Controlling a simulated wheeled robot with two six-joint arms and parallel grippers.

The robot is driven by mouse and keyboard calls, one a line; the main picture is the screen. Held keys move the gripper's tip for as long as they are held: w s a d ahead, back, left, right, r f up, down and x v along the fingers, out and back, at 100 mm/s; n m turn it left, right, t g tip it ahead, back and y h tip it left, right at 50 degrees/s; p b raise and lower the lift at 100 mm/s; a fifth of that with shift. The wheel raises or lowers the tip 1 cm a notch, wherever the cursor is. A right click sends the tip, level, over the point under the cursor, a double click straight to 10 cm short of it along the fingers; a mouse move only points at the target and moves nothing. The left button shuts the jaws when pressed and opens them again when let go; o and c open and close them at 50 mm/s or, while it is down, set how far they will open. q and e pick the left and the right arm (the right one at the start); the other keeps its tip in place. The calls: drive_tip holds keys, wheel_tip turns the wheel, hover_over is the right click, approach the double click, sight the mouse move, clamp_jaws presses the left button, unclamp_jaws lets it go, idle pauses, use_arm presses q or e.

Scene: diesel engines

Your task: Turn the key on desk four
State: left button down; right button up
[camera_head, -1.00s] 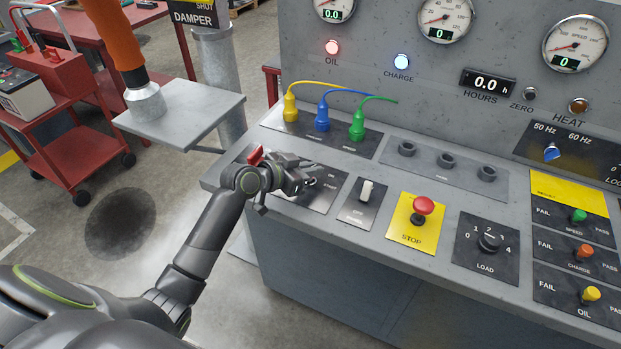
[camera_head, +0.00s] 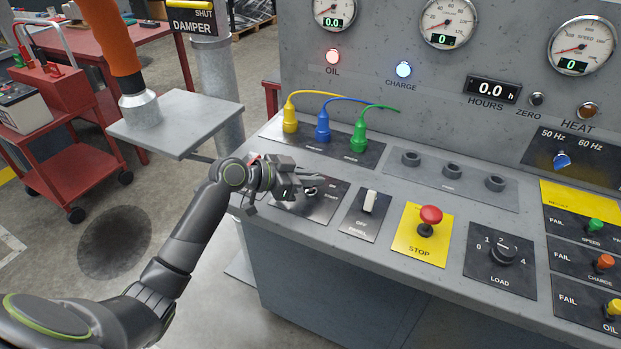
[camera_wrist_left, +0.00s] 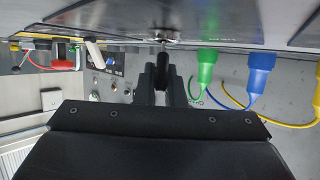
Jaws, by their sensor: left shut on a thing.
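The key panel (camera_head: 318,208) is a dark plate marked ON and START at the left end of the sloping desk. My left gripper (camera_head: 312,187) is over this panel, with its fingers at the key switch. In the left wrist view, the fingers (camera_wrist_left: 162,72) are shut on the key, in front of a round metal key barrel (camera_wrist_left: 163,42). The key itself is mostly hidden between the fingers, and its turn angle cannot be told. My right gripper is not in view.
Right of the key panel are a white toggle switch (camera_head: 369,202), a red stop button (camera_head: 430,215) and a load knob (camera_head: 502,253). Yellow, blue and green plugs (camera_head: 359,135) stand behind the gripper. A grey plate (camera_head: 180,112) is at the left.

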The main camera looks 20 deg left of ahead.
use_arm(q)
drive_tip(key=c, duration=1.5)
unclamp_jaws()
drive_tip(key=shift+s+a+r, duration=0.1)
drive_tip(key=shift+s+a, duration=0.25)
drive_tip(key=shift+a, duration=0.05)
drive_tip(key=shift+b+v, duration=1.05)
drive_tip(key=shift+v, duration=7.1)
drive_tip(key=shift+d+r, duration=0.1)
drive_tip(key=shift+r, duration=0.05)
